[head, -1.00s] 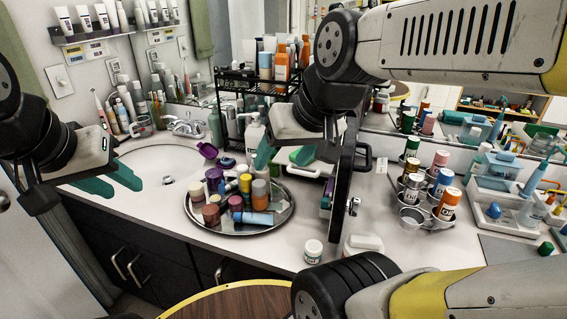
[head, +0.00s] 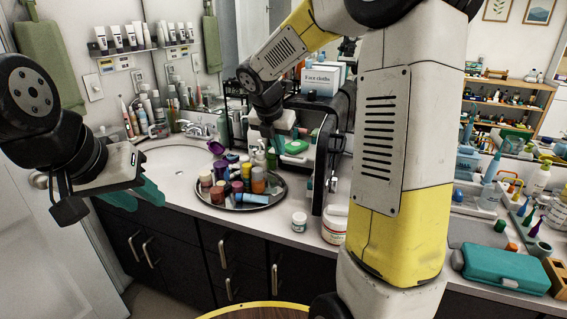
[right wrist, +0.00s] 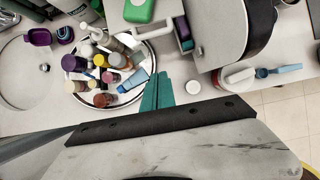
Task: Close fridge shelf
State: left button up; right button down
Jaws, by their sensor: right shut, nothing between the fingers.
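The small dark fridge (head: 338,112) stands on the counter behind my right arm, with a dark upright panel (head: 321,165) at its front. I cannot tell how far the shelf is out. My right gripper (right wrist: 157,92) is shut and empty, its teal fingers together between the round tray and the fridge. My left gripper (head: 134,196) is open and empty at the counter's left front edge.
A round metal tray (head: 262,200) with several bottles and jars sits left of the fridge. A white jar (head: 299,221) and a larger tub (head: 335,224) stand near the front edge. The sink (head: 177,170) is at left; a teal case (head: 505,270) is at right.

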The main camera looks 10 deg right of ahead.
jog(key=w+d+f, duration=0.4)
jog(key=w+f, duration=0.3)
jog(key=f, duration=0.1)
jog(key=shift+d+f, duration=0.2)
jog(key=shift+d, duration=0.05)
jog(key=shift+w, duration=0.1)
